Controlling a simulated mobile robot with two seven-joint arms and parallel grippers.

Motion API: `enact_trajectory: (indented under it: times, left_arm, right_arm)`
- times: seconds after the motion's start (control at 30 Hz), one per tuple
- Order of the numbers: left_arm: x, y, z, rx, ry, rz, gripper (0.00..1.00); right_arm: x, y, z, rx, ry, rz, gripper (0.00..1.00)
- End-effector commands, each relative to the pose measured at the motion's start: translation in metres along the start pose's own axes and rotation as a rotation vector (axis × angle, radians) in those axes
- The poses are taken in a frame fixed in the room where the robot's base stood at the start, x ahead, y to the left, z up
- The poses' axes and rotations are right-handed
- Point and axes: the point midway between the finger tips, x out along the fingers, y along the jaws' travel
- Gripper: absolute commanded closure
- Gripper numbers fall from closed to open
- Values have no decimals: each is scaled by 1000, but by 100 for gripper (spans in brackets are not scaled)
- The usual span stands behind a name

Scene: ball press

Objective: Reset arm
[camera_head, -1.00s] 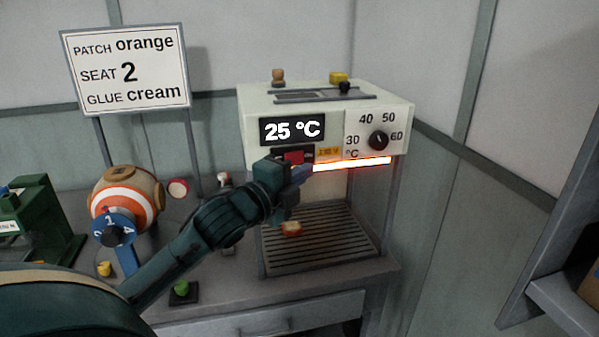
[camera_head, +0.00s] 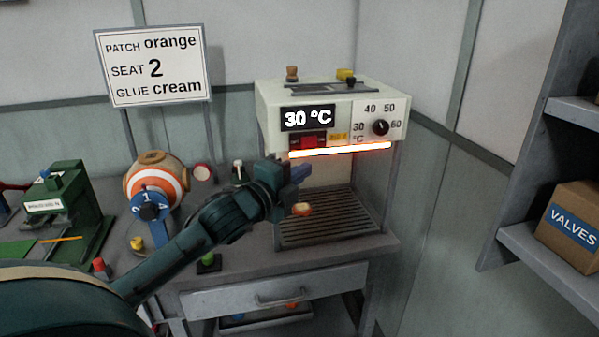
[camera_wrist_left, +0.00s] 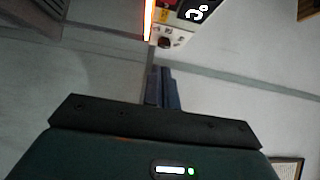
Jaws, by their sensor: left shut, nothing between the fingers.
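My left gripper (camera_head: 298,174) is in front of the heater's opening in the head view, shut and empty. Its closed fingers also show in the left wrist view (camera_wrist_left: 163,88). The cream heater (camera_head: 270,105) stands on the bench; its display reads 30 °C and its bar glows orange. The heater also shows at the top of the left wrist view (camera_wrist_left: 175,38). A small orange piece (camera_head: 302,209) shows at the heater's slatted tray (camera_head: 345,222), just below the gripper. My right gripper is not in view.
An orange-and-white striped ball (camera_head: 155,180) with a blue numbered dial (camera_head: 148,203) stands left of my arm. A green machine (camera_head: 70,200) is further left. A sign (camera_head: 152,65) stands behind. A shelf with a VALVES box (camera_head: 570,225) is at right.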

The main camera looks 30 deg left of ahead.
Motion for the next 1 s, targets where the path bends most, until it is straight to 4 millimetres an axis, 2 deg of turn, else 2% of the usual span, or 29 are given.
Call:
enact_trajectory:
  times: [0.73,0.77,0.87,0.97,1.0]
  left_arm:
    - [0,3,0,-8,1,5,100]
    - [0,7,-1,-19,2,11,100]
    - [-4,38,-8,-108,4,58,100]
    - [-15,94,-25,-281,1,149,100]
    - [-23,121,-34,-368,-6,191,100]
  right_arm:
    - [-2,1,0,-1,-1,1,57]
    - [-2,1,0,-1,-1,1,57]
    - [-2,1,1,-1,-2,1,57]
    - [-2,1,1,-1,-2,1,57]
    - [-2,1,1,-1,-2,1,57]
